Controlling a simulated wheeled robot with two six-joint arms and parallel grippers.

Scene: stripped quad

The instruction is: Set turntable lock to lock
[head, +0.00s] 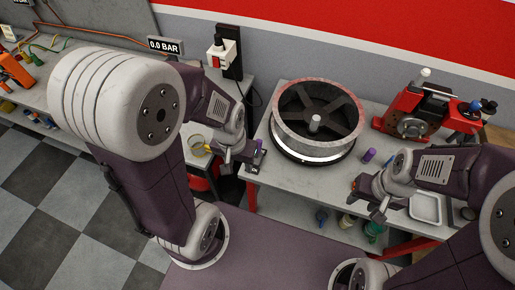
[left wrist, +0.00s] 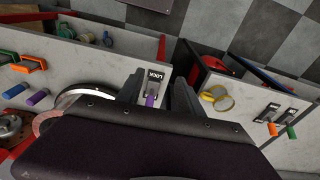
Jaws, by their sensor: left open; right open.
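The turntable (head: 316,120) is a large round drum with dark spokes and a centre hub, standing on the grey table. Part of its rim (left wrist: 88,92) shows in the left wrist view. A small plate marked LOCK (left wrist: 155,76) with a purple-handled lever (left wrist: 150,101) lies at the table's edge beside the turntable. My left gripper (head: 252,158) is at this plate; in the left wrist view its open fingers (left wrist: 158,95) stand on either side of the lever, with no clear contact. The lever's lower end is hidden by my gripper body. My right gripper (head: 377,200) is open and empty near the table's front right.
Another purple handle (head: 368,155) stands right of the turntable. A red machine (head: 420,112) is at the back right, with a white tray (head: 426,208) in front. A yellow ring (left wrist: 218,98) and more levers (left wrist: 280,120) are on the neighbouring bench, across a gap.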

